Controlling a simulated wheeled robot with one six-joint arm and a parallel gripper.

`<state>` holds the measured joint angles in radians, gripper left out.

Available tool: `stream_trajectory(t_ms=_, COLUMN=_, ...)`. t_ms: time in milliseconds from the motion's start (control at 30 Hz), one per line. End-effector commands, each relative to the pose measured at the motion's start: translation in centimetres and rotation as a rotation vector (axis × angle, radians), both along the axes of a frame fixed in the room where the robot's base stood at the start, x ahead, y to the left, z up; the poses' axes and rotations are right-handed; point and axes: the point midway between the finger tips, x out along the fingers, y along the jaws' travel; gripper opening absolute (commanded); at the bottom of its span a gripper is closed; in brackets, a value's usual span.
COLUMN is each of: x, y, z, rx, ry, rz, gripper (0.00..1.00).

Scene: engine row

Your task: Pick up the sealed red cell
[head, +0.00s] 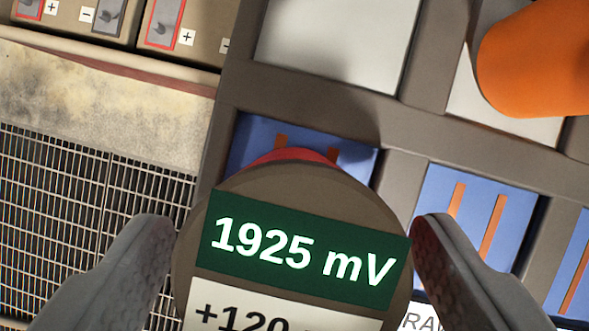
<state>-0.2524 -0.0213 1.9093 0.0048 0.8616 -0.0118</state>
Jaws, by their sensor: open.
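A round thing with a grey-brown end face (290,183) fills the lower middle, close to the camera. A strip of red body (300,155) shows past its far rim, so it looks like the red cell. Its face has a green panel reading "1925 mV" and a white panel starting "+120", cut off at the bottom edge. My gripper (293,230) is open, with one finger on each side of the face. The gaps look narrow; I cannot tell whether either finger touches. The cell's lower part and any seal are hidden.
A grey divided rack (300,102) has blue compartments (480,215) with orange strips, and pale ones above. An orange cylinder (540,60) stands at the upper right. A metal grille (60,190) lies left. Terminals (160,22) marked plus and minus are at the upper left.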

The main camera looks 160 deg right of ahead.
Motion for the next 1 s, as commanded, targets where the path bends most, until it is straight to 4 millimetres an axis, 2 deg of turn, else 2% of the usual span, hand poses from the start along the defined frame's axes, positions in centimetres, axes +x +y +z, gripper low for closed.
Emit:
stream_trajectory(t_ms=100, x=0.7, y=0.2, z=-1.6, rx=0.0, ry=0.001, rz=0.0, gripper=0.75)
stream_trajectory(t_ms=200, x=1.0, y=0.3, z=-2.3, rx=0.0, ry=0.0, rz=0.0, gripper=0.75)
stream_trajectory(t_ms=433, x=1.1, y=0.3, z=-2.4, rx=0.0, ry=-0.001, rz=0.0, gripper=0.73)
stream_trajectory(t_ms=767, x=1.0, y=0.3, z=-2.4, rx=0.0, ry=-0.001, rz=0.0, gripper=0.09)
stream_trajectory(t_ms=1000, x=1.1, y=0.3, z=-2.2, rx=0.001, ry=-0.002, rz=0.0, gripper=0.09)
